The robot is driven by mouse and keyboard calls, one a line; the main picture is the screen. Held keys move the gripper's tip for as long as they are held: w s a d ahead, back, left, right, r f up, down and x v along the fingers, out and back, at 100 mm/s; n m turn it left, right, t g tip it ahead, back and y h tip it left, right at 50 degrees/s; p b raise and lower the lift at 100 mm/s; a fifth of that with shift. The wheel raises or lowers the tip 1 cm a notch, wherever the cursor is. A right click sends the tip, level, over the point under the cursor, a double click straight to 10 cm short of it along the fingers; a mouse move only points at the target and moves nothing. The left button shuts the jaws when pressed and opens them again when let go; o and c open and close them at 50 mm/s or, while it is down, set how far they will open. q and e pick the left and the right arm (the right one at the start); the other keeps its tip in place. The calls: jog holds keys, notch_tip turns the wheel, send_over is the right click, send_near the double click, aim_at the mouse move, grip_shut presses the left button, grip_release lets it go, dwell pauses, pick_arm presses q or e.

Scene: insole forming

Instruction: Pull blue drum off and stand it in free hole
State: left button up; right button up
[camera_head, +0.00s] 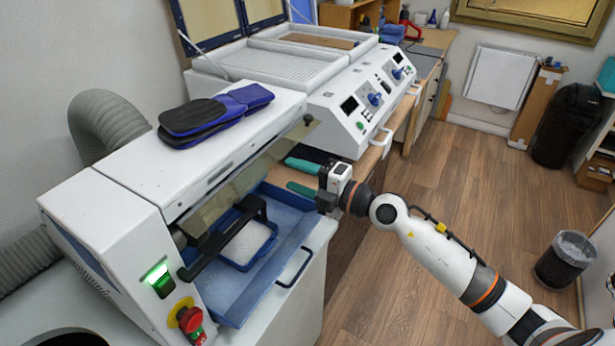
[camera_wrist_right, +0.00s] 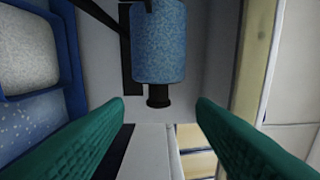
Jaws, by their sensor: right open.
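The blue drum (camera_wrist_right: 160,42) shows in the right wrist view as a speckled blue cylinder beside a black bracket (camera_wrist_right: 127,50). A short dark stub (camera_wrist_right: 158,96) sticks out of its lower end. My right gripper (camera_wrist_right: 160,112) is open, its green ridged fingers apart to either side below the drum, with nothing between them. In the head view my right gripper (camera_head: 298,178) is by the right end of the white machine, above the bench. I cannot make out the drum there, nor a free hole in either view. My left gripper is not in view.
The white machine (camera_head: 130,165) carries dark blue insoles (camera_head: 205,118). A blue tray (camera_head: 235,305) sits below its front. The forming press (camera_head: 345,110) with knobs and handles stands behind the gripper. Open wooden floor (camera_head: 470,190) lies to the right, with a bin (camera_head: 565,262).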

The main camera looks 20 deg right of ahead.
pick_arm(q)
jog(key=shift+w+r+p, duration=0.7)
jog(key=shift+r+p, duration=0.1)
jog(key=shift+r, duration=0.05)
pick_arm(e)
jog(key=x, duration=0.8)
jog(key=shift+w, duration=0.25)
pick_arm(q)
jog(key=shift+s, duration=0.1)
pick_arm(e)
jog(key=shift+f, duration=0.1)
jog(key=shift+c, duration=0.8)
grip_shut()
pick_arm(q)
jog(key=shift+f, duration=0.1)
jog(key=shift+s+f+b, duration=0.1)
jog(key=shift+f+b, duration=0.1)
jog(key=shift+b, duration=0.1)
pick_arm(e)
jog(key=shift+w+d, duration=0.15)
